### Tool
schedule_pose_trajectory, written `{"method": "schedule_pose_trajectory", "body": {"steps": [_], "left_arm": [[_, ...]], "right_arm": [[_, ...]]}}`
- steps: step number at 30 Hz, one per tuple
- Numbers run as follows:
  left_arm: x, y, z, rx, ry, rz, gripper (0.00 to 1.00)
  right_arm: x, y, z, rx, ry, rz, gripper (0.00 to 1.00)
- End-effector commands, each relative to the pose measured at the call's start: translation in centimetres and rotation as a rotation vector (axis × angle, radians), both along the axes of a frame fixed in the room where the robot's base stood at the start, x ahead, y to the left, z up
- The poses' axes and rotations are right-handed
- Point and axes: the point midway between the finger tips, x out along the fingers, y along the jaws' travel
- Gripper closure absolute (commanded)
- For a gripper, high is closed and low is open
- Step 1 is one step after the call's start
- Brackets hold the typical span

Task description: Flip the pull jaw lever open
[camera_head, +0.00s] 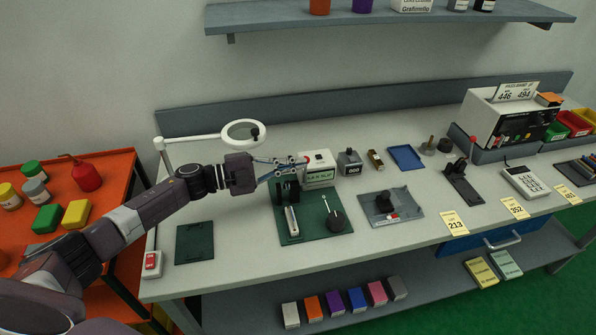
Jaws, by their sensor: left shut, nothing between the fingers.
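My left gripper (302,163) reaches in from the left, shut and empty, at the front left of a white box with a green-edged label (319,170). From this angle I cannot tell whether it touches the box. No part is clearly marked as the pull jaw. My right gripper is out of view.
A grey plate with a black block (406,208) lies right of the green plate. A grey block (349,163), a blue tray (406,157) and a magnifier lamp (244,131) stand behind. A flat dark green mat (194,243) and red switch (152,263) are at left.

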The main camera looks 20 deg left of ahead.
Motion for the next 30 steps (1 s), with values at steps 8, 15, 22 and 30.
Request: {"method": "schedule_pose_trajectory", "body": {"steps": [8, 15, 22, 30], "left_arm": [[1.4, 0.9, 0.1, -0.108, 0.159, 0.000, 1.00], [1.9, 1.3, 0.1, -0.106, 0.155, -0.002, 1.00], [2.1, 1.4, 0.0, -0.105, 0.154, -0.001, 1.00], [2.1, 1.4, 0.0, -0.105, 0.154, 0.000, 1.00]], "right_arm": [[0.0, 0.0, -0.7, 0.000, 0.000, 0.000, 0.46], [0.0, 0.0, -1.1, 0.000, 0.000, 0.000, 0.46], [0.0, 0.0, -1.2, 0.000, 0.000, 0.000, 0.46], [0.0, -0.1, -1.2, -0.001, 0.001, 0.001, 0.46]]}}
